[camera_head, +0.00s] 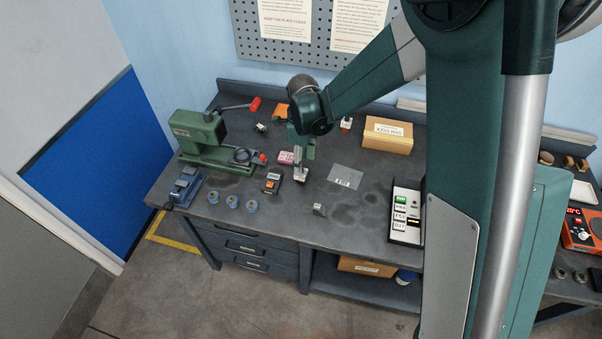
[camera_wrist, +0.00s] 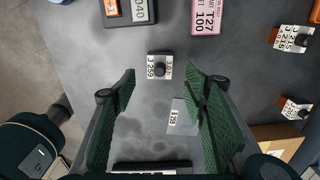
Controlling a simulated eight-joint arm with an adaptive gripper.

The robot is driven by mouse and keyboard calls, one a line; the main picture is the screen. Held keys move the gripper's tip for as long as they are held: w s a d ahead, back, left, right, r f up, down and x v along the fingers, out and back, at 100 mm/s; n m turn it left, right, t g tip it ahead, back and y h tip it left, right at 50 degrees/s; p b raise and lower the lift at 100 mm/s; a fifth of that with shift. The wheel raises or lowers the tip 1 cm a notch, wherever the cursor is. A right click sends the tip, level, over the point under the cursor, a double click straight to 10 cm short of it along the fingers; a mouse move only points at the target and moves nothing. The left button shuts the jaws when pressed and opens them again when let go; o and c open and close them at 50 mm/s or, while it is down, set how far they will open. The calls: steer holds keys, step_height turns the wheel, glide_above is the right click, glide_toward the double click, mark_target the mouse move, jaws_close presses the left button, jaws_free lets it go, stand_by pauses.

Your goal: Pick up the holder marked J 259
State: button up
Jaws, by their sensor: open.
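The holder marked J 259 (camera_wrist: 159,67) is a small white-labelled block with a dark round knob on top. It stands upright on the bench. It also shows in the head view (camera_head: 300,177), just below my gripper (camera_head: 302,152). In the wrist view my gripper (camera_wrist: 161,78) is open, with its two green fingers spread. The holder lies between and slightly beyond the fingertips, and nothing is held. I cannot tell whether a finger touches it.
An orange meter (camera_head: 272,184) and a pink labelled block (camera_head: 288,157) stand close by. A clear sheet (camera_head: 345,176) lies to the right, with a cardboard box (camera_head: 388,135) behind. A small grey block (camera_head: 319,209) sits nearer the front edge. A green press (camera_head: 200,135) stands left.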

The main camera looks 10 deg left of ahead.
steer(key=shift+f, duration=0.1)
stand_by(0.3)
steer(key=shift+f, duration=1.25)
steer(key=shift+f, duration=0.1)
steer(key=shift+a+f+p, duration=0.2)
steer(key=shift+f+p, duration=0.1)
steer(key=shift+f, duration=2.2)
steer(key=c, duration=1.2)
steer(key=shift+r, duration=0.1)
